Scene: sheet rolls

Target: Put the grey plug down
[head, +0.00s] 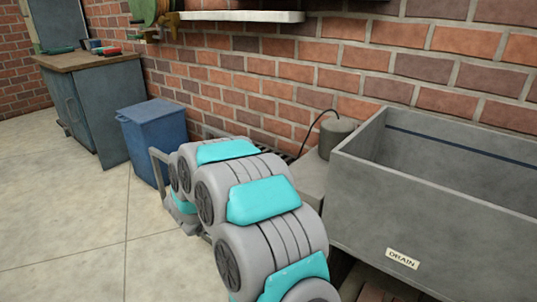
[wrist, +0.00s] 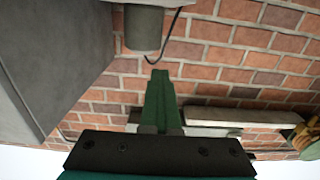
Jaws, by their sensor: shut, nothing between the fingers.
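A grey cylinder with a thin black cord, which looks like the grey plug (head: 337,136), stands upright on a pale grey block (head: 312,176) beside the tank. In the wrist view, which is upside down, the plug (wrist: 145,30) is at the top centre. My gripper (wrist: 160,74) shows there as green fingers, shut and empty. The fingertips point toward the plug in that picture, with a visible gap between them. In the head view my grey and teal arm fills the middle, and I cannot make out the fingers.
A deep grey tank (head: 432,208) labelled DRAIN stands right of the plug. A blue bin (head: 148,140) and a workbench (head: 85,95) with tools stand left along the brick wall. A pale shelf (head: 240,16) juts from the wall above. The tiled floor at left is clear.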

